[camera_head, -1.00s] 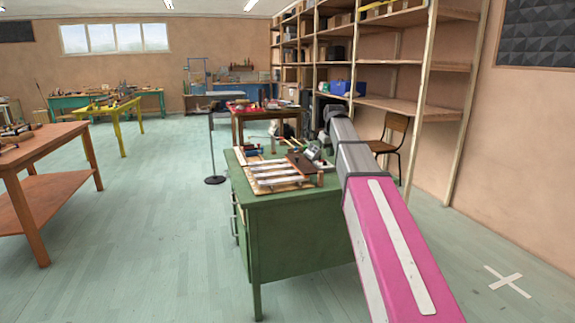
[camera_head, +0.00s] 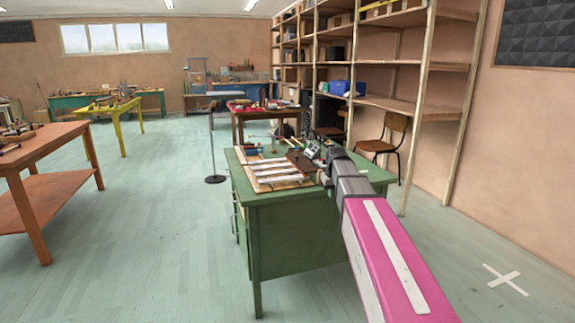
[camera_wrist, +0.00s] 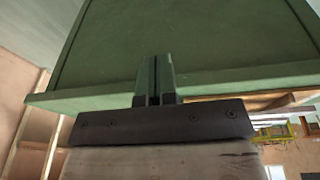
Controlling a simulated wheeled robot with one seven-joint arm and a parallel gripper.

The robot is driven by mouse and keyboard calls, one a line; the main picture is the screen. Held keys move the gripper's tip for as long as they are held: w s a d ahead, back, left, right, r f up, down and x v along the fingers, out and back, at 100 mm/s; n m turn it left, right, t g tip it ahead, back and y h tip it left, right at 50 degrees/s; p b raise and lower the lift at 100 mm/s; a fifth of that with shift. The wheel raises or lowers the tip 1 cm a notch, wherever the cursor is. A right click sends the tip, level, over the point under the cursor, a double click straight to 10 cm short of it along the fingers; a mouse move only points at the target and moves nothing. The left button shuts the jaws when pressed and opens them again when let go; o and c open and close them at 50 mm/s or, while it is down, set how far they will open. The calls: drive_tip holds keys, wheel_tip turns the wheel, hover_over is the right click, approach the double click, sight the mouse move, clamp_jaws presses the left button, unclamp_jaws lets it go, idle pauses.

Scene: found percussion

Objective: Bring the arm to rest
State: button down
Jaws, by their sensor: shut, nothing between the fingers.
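My gripper (camera_wrist: 155,80) is in the middle of the wrist view, its two fingers together with nothing between them. Behind the fingers is the green desk (camera_wrist: 190,40), filling the upper part of that view. I cannot tell whether the fingers touch it. In the head view my pink and grey arm reaches up from the bottom right, and its far end overlaps the right part of the green desk (camera_head: 290,220). The fingers cannot be made out there.
A board with pale bars (camera_head: 280,175) and other small items lie on the desk. A wooden chair (camera_head: 385,140) and tall shelves (camera_head: 415,105) stand to the right. An orange table (camera_head: 45,150) is at the left, with open floor (camera_head: 160,220) between.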

drive_tip(key=s+f+m+g, duration=0.2)
drive_tip(key=s+f, duration=2.1)
drive_tip(key=s, duration=0.2)
drive_tip(key=shift+s+d+m, duration=0.3)
drive_tip(key=shift+d+m, duration=0.05)
drive_tip(key=shift+m, duration=0.05)
